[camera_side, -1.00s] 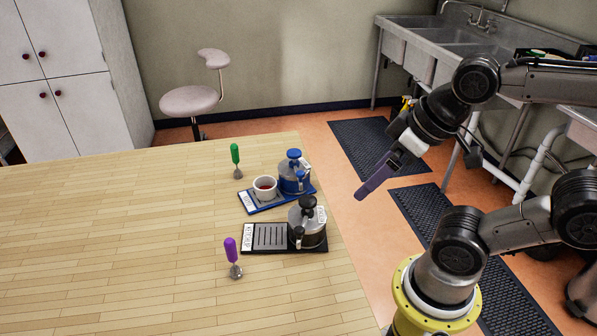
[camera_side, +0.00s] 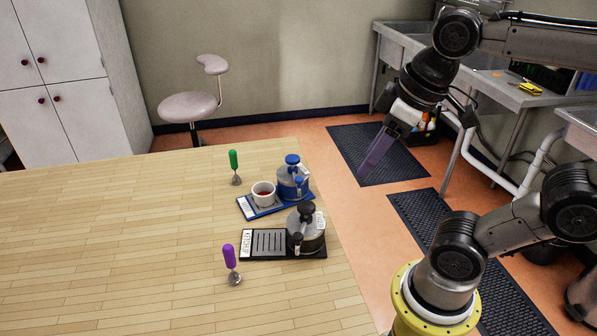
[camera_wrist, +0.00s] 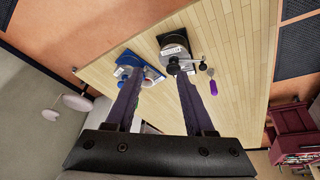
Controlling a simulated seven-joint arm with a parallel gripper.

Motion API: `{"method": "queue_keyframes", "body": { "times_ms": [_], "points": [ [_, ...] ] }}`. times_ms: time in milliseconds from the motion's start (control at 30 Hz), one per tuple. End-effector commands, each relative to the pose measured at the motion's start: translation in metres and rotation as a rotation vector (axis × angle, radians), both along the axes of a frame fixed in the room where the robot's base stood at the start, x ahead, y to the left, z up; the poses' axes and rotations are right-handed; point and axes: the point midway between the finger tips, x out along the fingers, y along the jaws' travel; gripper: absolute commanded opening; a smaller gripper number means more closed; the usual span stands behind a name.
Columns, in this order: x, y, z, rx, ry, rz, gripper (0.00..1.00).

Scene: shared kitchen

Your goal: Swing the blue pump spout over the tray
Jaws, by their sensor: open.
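The blue-topped pump (camera_side: 292,178) stands on a blue tray (camera_side: 246,208) on the wooden table. A white cup with red contents (camera_side: 263,193) sits on that tray beside the pump. Which way the blue spout points is too small to tell. A black-topped pump (camera_side: 306,228) stands on a black slatted tray labelled KETCHUP (camera_side: 266,243) in front of it. My gripper (camera_side: 372,166) is in the air to the right of the table, apart from both pumps. In the wrist view my gripper (camera_wrist: 153,88) shows two spread, empty fingers, and the blue tray (camera_wrist: 126,60) lies beyond the left finger.
The table's left part is clear. A stool (camera_side: 188,105) and a metal sink bench (camera_side: 405,45) are beyond the table.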

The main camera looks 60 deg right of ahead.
Motion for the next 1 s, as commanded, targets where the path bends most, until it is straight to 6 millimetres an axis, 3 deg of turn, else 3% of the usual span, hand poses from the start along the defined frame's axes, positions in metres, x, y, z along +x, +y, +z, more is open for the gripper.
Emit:
{"method": "queue_keyframes", "body": {
  "times_ms": [100,300,433,600,1000],
  "points": [
    [0.026,-0.003,0.024,-0.019,0.074,0.043,0.54],
    [0.08,-0.01,0.048,-0.034,0.207,0.101,0.54],
    [0.117,-0.017,0.049,-0.032,0.283,0.117,0.54],
    [0.153,-0.024,0.037,-0.024,0.342,0.106,0.54],
    [0.161,-0.028,-0.004,-0.015,0.389,0.097,0.54]
  ]
}}
